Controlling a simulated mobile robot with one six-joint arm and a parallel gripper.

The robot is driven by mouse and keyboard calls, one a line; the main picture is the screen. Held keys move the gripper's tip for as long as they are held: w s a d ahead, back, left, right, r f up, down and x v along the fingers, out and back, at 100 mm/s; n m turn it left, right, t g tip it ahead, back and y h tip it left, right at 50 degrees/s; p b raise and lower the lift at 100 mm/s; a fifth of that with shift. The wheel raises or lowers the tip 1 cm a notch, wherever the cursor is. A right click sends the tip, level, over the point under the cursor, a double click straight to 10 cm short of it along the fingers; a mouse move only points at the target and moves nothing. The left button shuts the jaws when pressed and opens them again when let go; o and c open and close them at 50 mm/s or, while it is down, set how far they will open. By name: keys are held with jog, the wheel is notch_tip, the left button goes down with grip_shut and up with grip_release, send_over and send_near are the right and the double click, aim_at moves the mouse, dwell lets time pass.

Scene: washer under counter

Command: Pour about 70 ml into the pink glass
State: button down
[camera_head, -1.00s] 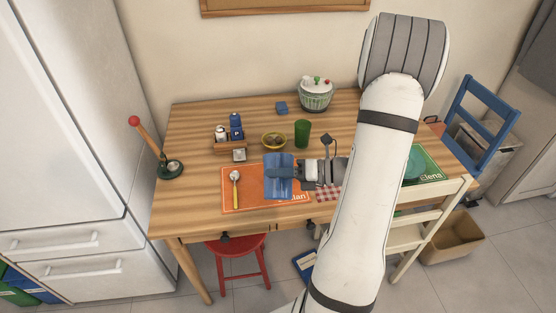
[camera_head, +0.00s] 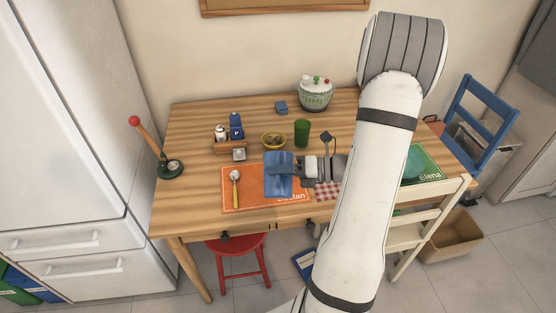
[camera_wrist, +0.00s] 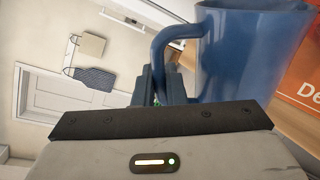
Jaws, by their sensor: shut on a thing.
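My gripper (camera_head: 299,171) is shut on the handle of a blue jug (camera_head: 278,184), over the orange placemat (camera_head: 250,199). The wrist view shows the jug (camera_wrist: 250,50) large at the upper right, with its handle between the gripper fingers (camera_wrist: 160,85). The jug appears tilted; I cannot tell how far. Its inside and any liquid are not visible. I see no pink glass in any view; the jug, gripper and arm cover part of the table. A green glass (camera_head: 302,132) stands behind the gripper.
A spoon (camera_head: 235,188) lies left of the jug. The table's left back is clear.

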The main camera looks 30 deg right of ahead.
aim_at(278, 196)
jog(key=shift+w+d+r+m+p, duration=0.15)
jog(key=shift+w+r+m+p, duration=0.15)
jog(key=shift+r+p, duration=0.25)
dwell(0.9)
jog(key=shift+f, duration=0.1)
jog(key=s+f+n+b, duration=0.1)
jog(key=f+b, duration=0.1)
jog(key=f+n+b, duration=0.1)
jog(key=b, duration=0.2)
jog(key=s+a+f+n+b, duration=0.1)
jog(key=f+b, duration=0.1)
jog(key=shift+s+a+f+n+t, duration=0.1)
jog(key=shift+s+f+n+t, duration=0.2)
jog(key=shift+t, duration=0.1)
jog(key=shift+s+a+f+b, duration=0.1)
jog(key=shift+s+f+b, duration=0.1)
jog(key=shift+b, duration=0.4)
jog(key=shift+r+n, duration=0.1)
jog(key=shift+n, duration=0.2)
jog(key=shift+s+a+f+b, duration=0.15)
jog(key=shift+s+f+b, duration=0.05)
jog(key=shift+f+b, duration=0.3)
jog(key=shift+s+f+n, duration=0.1)
jog(key=shift+s+n, duration=0.05)
jog(key=shift+n, duration=0.15)
jog(key=shift+a, duration=0.1)
